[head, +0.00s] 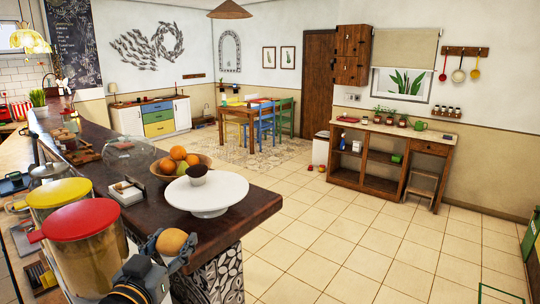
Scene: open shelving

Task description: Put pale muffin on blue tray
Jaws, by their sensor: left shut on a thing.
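My left gripper (168,252) reaches up from the bottom of the head view, shut on a round tan thing that looks like the pale muffin (174,240). It is held up in front of the dark counter's near end. I see no clear blue tray. My right gripper is not in view.
A white cake stand (208,198) with a dark muffin (197,173) stands on the counter (254,207). Red-lidded (80,220) and yellow-lidded (59,192) canisters stand left.

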